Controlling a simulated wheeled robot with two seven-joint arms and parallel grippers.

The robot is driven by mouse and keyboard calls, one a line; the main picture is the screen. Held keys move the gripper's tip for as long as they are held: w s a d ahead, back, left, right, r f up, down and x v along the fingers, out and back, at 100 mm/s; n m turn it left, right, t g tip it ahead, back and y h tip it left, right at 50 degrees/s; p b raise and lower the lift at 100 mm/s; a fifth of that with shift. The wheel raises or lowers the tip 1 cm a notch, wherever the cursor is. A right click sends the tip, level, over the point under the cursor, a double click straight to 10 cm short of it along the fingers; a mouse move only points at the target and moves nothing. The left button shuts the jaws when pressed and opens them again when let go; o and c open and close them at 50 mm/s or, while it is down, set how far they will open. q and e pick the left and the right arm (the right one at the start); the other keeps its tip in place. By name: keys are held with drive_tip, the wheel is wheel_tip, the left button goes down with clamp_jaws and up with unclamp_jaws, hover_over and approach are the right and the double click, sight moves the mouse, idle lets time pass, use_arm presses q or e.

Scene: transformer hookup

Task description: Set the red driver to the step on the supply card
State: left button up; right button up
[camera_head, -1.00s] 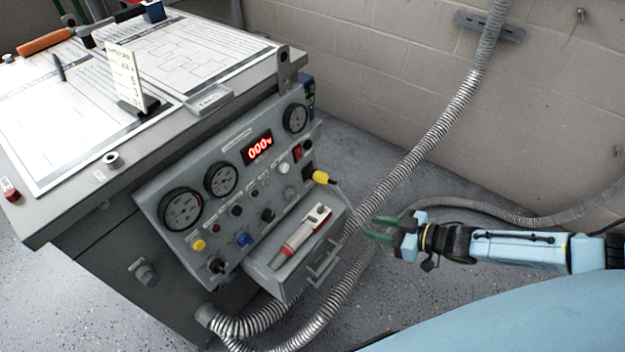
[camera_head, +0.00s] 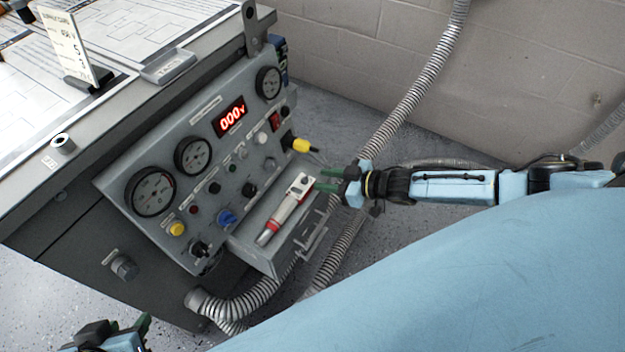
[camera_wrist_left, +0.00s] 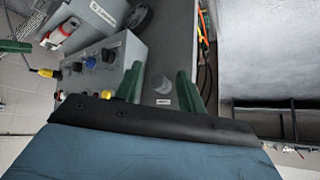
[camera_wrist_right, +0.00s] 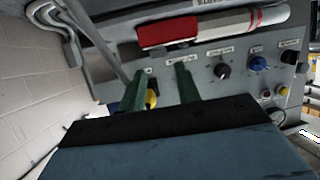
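The red driver (camera_head: 285,212), with a red-and-white body, lies in the grey tray (camera_head: 266,262) on the front of the control panel; it also shows in the right wrist view (camera_wrist_right: 235,22). The supply card (camera_head: 66,42) stands upright in a dark holder on the bench top; a "5" shows among its small print. My right gripper (camera_head: 328,179) is open and empty at the driver's far right end, with no contact visible. My left gripper (camera_head: 122,325) is low at the bottom left; in the left wrist view (camera_wrist_left: 158,80) its fingers are apart and empty.
The panel (camera_head: 135,205) carries gauges, a red display (camera_head: 229,116) reading 000, a blue knob (camera_head: 227,217), black knobs, a yellow button (camera_head: 177,229) and a yellow plug (camera_head: 301,146). A ribbed conduit (camera_head: 425,75) runs behind my right gripper. Open floor lies below.

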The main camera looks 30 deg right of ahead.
sight(304, 177)
drive_tip(key=b+x, duration=0.1)
drive_tip(key=x, duration=0.3)
drive_tip(key=shift+w+b, duration=0.1)
drive_tip(key=shift+b, duration=0.2)
use_arm(q)
drive_tip(key=w+d+r+t+h, duration=0.1)
drive_tip(key=w+d+r+t, duration=0.2)
drive_tip(key=w+r+t, duration=0.2)
drive_tip(key=shift+w+r+h, duration=0.4)
drive_tip(key=shift+w+r, duration=0.05)
drive_tip(key=shift+w, duration=0.05)
use_arm(e)
drive_tip(key=shift+w+a, duration=0.15)
drive_tip(key=c, duration=0.7)
drive_tip(key=shift+a+m+t+h+p, duration=0.2)
drive_tip(key=shift+m+t+h+p, duration=0.35)
drive_tip(key=shift+m+p, duration=0.45)
use_arm(q)
drive_tip(key=s+a+f+g+y, duration=0.2)
drive_tip(key=s+a+f+g, duration=0.1)
drive_tip(key=s+f+g, duration=0.3)
drive_tip(key=shift+s+a+f, duration=0.4)
drive_tip(key=shift+s, duration=0.55)
use_arm(e)
drive_tip(key=shift+d, duration=0.1)
drive_tip(key=o, duration=0.7)
